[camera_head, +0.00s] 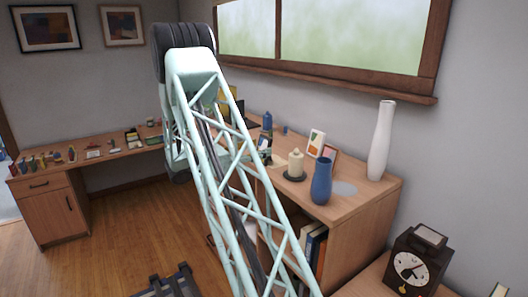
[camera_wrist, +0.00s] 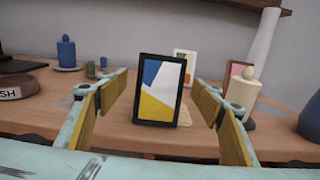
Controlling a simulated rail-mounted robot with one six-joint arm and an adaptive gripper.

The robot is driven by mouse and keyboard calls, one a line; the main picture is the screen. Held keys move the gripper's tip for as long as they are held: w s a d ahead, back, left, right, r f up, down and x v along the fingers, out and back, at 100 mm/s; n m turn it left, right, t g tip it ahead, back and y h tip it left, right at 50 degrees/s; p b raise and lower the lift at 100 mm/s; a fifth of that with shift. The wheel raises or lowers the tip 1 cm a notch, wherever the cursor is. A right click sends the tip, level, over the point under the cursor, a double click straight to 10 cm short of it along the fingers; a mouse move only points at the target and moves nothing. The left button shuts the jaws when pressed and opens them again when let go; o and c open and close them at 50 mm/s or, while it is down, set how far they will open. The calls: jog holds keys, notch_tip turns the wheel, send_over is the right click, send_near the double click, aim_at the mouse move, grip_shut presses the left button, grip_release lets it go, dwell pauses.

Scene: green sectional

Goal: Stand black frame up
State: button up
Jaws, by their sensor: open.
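The black frame (camera_wrist: 158,92), with a blue, white and yellow picture, stands upright on the wooden desk top in the wrist view. Its picture side faces the camera, and its bottom edge appears to rest on the wood. My gripper (camera_wrist: 161,82) is open, with one finger on each side of the frame. Gaps show between the frame and both fingers. Whether it leans back slightly I cannot tell. In the head view my arm hides most of the gripper and the frame area.
A cream candle (camera_wrist: 243,91) stands right of my gripper, and a white-framed picture (camera_wrist: 187,60) behind the black frame. A blue candle (camera_wrist: 66,52) and a bowl (camera_wrist: 15,87) are at left. The head view shows a blue vase (camera_head: 321,180) and tall white vase (camera_head: 382,142) on the desk (camera_head: 355,203).

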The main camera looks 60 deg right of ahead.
aim_at(265, 138)
jog(key=shift+x, duration=1.5)
jog(key=c, duration=1.1)
jog(key=shift+o, duration=0.2)
jog(key=shift+r, duration=0.15)
jog(key=shift+r, duration=1.55)
jog(key=shift+s+a+r, duration=0.1)
jog(key=shift+s+a, duration=0.05)
jog(key=s+a+r, duration=0.1)
jog(key=s+a, duration=0.9)
jog(key=s, duration=0.1)
jog(key=shift+s+a+r, duration=0.2)
jog(key=shift+s+a, duration=0.05)
jog(key=shift+a, duration=0.05)
